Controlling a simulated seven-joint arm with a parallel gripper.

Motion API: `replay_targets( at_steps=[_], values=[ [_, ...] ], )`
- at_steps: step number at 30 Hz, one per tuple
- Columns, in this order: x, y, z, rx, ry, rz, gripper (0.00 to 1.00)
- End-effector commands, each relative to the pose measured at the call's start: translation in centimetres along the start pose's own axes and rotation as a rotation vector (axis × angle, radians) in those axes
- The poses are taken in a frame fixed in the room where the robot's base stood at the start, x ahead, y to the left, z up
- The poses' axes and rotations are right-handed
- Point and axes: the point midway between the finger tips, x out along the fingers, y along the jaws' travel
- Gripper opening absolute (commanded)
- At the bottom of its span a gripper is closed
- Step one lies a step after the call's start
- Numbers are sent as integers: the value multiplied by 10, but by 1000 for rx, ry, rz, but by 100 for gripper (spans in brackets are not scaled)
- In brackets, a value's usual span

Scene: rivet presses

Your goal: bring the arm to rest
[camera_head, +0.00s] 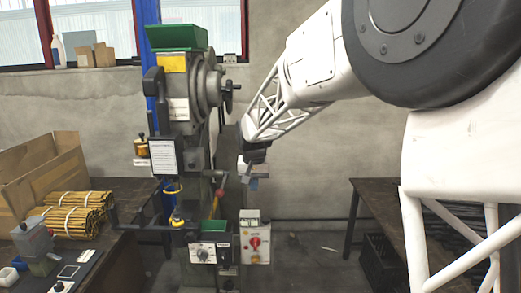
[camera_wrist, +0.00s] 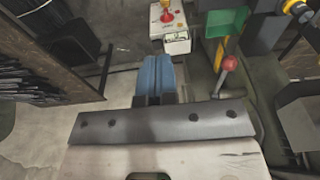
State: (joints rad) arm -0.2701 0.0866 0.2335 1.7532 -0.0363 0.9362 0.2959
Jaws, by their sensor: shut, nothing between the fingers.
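My arm reaches in from the right in the head view, and its end hangs beside the green rivet press (camera_head: 190,95). My gripper (camera_head: 248,178) is small in that view, in front of the press's right side and the grey wall. In the wrist view my gripper (camera_wrist: 153,64) shows its two blue fingers together, with nothing between them. The fingertips are over the floor, below the white control box in the picture and left of a red-knobbed lever (camera_wrist: 229,64). They appear apart from both.
A control box (camera_head: 255,240) with a red button stands low by the press. On the left, a bench holds a cardboard box (camera_head: 60,155) and bundled rods (camera_head: 75,215). Floor between is mostly clear.

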Motion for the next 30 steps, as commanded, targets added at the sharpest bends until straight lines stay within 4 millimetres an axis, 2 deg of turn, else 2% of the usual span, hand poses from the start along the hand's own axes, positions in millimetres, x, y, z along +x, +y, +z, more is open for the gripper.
replay_targets(
  at_steps=[3, 12, 21, 30],
  values=[
    [-20, 22, 26, 3, 9, -1, 0],
    [-54, 72, 92, 5, 24, -1, 0],
    [-78, 114, 164, 8, 39, 0, 0],
    [-91, 149, 240, 10, 55, 2, 0]
  ],
)
